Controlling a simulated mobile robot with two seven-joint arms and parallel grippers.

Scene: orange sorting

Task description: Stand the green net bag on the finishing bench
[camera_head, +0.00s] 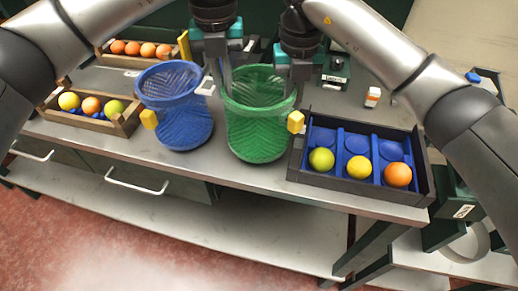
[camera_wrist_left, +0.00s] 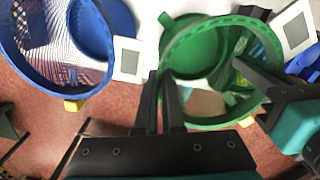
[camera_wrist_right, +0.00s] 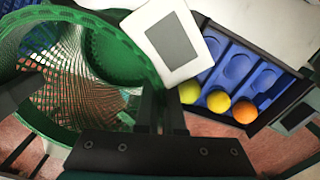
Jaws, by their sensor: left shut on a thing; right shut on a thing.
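The green net bag (camera_head: 257,132) is upright, with its round open mouth facing up, at the middle of the grey bench (camera_head: 245,178). I cannot tell whether its base touches the bench top. My left gripper (camera_head: 226,88) is shut on the left side of its rim, and my right gripper (camera_head: 293,88) is shut on the right side. In the left wrist view the bag's green rim (camera_wrist_left: 188,50) is beside the fingers. In the right wrist view the rim (camera_wrist_right: 143,62) also reaches the fingers. A yellow tag (camera_head: 296,121) is at the bag's right side.
A blue net bag (camera_head: 186,130) stands close on the left. A dark tray (camera_head: 362,189) with blue compartments and several fruits is close on the right. Wooden crates (camera_head: 124,126) of fruit stand at the left. A small orange-white box (camera_head: 373,97) is behind the tray.

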